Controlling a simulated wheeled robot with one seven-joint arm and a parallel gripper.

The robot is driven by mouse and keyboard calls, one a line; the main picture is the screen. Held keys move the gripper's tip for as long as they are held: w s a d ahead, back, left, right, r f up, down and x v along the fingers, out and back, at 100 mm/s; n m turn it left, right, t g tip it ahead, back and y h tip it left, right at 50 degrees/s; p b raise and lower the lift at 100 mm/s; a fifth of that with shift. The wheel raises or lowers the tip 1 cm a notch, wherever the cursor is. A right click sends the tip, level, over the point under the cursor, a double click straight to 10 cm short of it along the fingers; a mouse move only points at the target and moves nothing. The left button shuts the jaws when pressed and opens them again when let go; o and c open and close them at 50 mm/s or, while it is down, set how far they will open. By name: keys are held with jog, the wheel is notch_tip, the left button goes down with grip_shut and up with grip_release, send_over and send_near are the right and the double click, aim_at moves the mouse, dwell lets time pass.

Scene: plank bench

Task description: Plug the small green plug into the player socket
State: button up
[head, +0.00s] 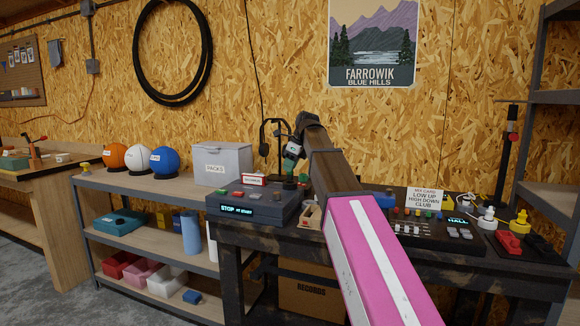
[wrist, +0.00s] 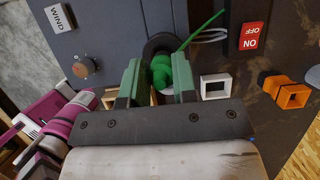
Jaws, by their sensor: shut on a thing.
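My gripper (wrist: 158,82) is shut on the small green plug (wrist: 160,72), which sits between its two green-padded fingers in the wrist view. A thin green cable (wrist: 202,30) runs from the plug to the upper right. A dark round ring (wrist: 156,44) shows just behind the plug; I cannot tell whether the plug touches it. In the head view my gripper (head: 291,158) is over the right back part of the grey-blue player (head: 228,203), whose display reads "STOP AT START". The player socket cannot be clearly made out.
The wrist view shows a "WIND" label (wrist: 59,18), a knob (wrist: 84,67), a red ON/OFF switch (wrist: 250,38), a white square frame (wrist: 215,86) and orange square pieces (wrist: 292,96). A mixer (head: 432,232) and a card sign (head: 425,199) stand to the right on the dark bench.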

jog(key=shift+f, duration=1.5)
dwell(0.5)
jog(key=o, duration=1)
jog(key=v, duration=1)
jog(key=shift+r, duration=0.35)
jog(key=shift+d, duration=0.1)
